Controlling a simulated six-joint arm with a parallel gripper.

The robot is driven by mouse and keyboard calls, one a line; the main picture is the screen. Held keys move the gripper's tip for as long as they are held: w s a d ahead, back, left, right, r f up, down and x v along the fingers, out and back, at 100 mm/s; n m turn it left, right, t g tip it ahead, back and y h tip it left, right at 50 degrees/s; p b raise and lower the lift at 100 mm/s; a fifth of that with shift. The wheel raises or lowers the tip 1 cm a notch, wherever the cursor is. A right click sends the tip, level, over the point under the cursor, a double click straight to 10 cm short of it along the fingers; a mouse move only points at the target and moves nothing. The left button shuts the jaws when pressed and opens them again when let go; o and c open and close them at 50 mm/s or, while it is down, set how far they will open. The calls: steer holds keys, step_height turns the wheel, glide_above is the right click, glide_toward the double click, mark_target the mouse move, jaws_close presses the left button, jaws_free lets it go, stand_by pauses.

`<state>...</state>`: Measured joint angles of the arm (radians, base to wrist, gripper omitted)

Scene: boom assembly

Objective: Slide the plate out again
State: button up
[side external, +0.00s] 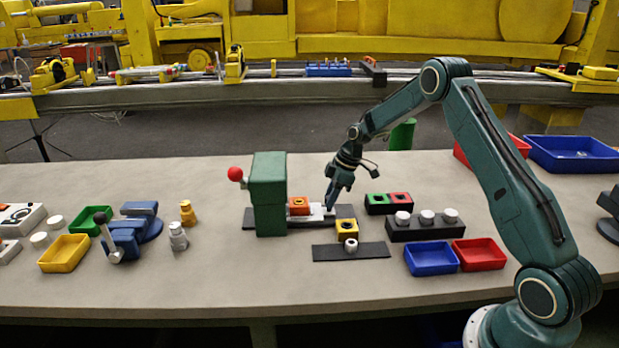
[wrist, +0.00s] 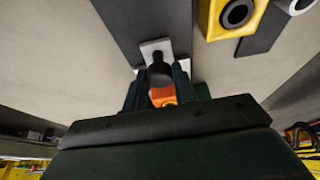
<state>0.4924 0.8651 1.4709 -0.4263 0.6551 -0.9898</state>
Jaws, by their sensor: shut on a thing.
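The pale sliding plate (side external: 319,212) lies on a dark base strip (side external: 345,211), to the right of the green press (side external: 269,190) with a red ball handle (side external: 235,174). An orange block (side external: 299,205) sits on the plate, close beside the press. My gripper (side external: 329,206) points down at the plate's right end. In the wrist view, its fingers close around the plate's dark knob (wrist: 159,74). The plate (wrist: 155,47) and part of the orange block (wrist: 162,97) also show there. The fingers hide some of the plate.
A yellow block (side external: 347,229) stands just in front, near a metal ring piece (side external: 351,245) on a dark strip (side external: 376,252).

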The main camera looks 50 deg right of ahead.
steer(key=shift+s+d+r, duration=0.15)
steer(key=shift+s+d, duration=1.7)
steer(key=shift+d, duration=0.05)
steer(key=o, duration=0.9)
steer(key=shift+r, duration=3.9)
